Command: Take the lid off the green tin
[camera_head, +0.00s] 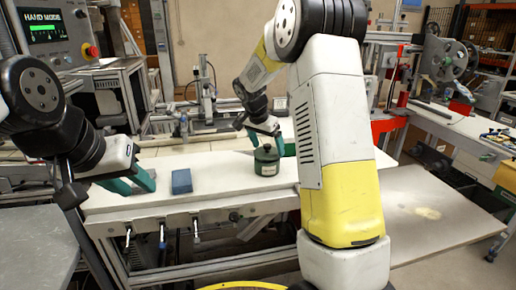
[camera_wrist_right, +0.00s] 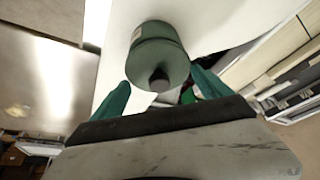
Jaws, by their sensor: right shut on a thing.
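The dark green tin (camera_head: 267,168) stands upright on the pale bench, with its lid (camera_head: 266,153) on top; no clear gap shows between them. In the right wrist view the tin (camera_wrist_right: 150,33) is seen from the lid end, and the lid (camera_wrist_right: 158,57) has a dark knob facing my palm. My left gripper (camera_head: 139,187) is open and empty, low over the bench's left part.
A blue block (camera_head: 181,181) lies on the bench (camera_head: 218,187) between my left gripper and the tin. The bench's front edge runs just before them. A machine with a reel (camera_head: 445,60) stands at the back right. The bench around the tin is mostly clear.

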